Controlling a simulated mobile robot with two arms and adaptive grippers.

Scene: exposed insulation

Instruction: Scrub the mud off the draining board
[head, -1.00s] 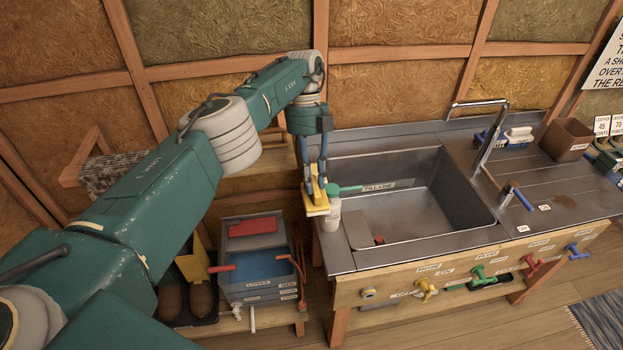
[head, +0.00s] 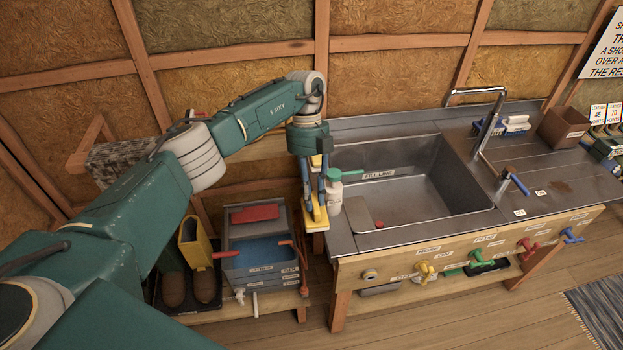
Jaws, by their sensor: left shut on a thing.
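My left gripper (head: 313,196) points down at the left end of the sink bench, shut on a yellow-backed scrubber (head: 318,216) with a pale underside. The scrubber overlaps the bench's left edge in the picture; I cannot tell its height or whether it touches anything. The draining board (head: 540,165) is the grey ribbed metal to the right of the sink. A brown mud patch (head: 562,187) lies on it, well to the right of my gripper. My right gripper is out of view.
The sink (head: 430,190), tall tap (head: 485,140) and blue-handled lever (head: 518,184) lie between gripper and mud. A brown box (head: 565,130) and blue-and-white item (head: 515,124) stand behind.

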